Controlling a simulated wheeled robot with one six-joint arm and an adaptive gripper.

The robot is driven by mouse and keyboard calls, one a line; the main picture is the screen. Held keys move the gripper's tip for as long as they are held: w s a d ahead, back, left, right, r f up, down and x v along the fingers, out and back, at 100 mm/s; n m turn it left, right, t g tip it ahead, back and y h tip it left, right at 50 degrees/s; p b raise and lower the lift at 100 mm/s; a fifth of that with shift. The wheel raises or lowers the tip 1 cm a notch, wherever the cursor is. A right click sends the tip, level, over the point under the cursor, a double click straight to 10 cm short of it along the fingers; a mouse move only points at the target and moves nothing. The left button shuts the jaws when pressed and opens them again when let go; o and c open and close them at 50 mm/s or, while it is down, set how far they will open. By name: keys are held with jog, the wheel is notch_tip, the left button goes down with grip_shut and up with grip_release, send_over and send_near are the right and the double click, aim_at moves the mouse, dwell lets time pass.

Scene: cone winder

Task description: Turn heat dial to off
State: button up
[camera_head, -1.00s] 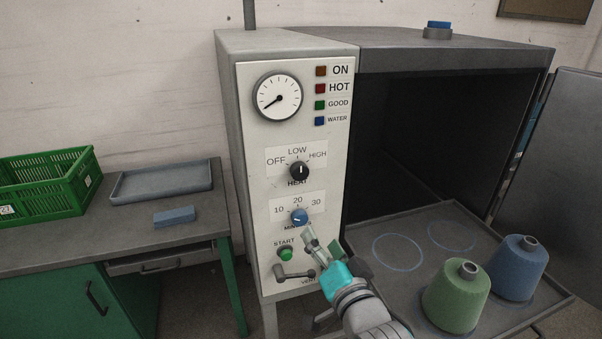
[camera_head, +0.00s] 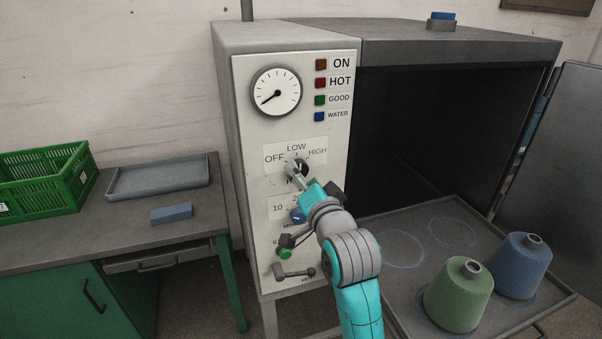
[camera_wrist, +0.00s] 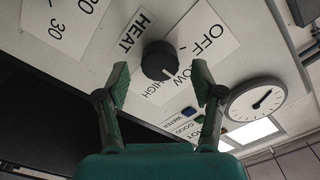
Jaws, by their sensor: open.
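The black heat dial (camera_head: 304,166) is on the white control panel, under the OFF, LOW and HIGH marks. It shows more fully in the wrist view (camera_wrist: 159,60), with its pale mark seeming to face LOW. My gripper (camera_head: 296,174) is in front of the dial and hides part of it in the head view. In the wrist view my gripper (camera_wrist: 160,80) is open, one finger to each side of the dial, with nothing held. I cannot tell whether the fingertips reach the dial's sides.
The blue minutes dial (camera_head: 297,215) is just below, partly behind my gripper. A green start button (camera_head: 285,254) and a lever (camera_head: 294,273) are lower. A gauge (camera_head: 276,92) is above. Green (camera_head: 459,296) and blue (camera_head: 520,267) cones stand on the tray at right.

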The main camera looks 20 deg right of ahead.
jog(key=shift+w, duration=1.05)
jog(key=c, duration=1.1)
jog(key=shift+c, duration=0.2)
jog(key=shift+n, duration=0.3)
jog(key=n, duration=1.1)
jog(key=shift+n, duration=0.3)
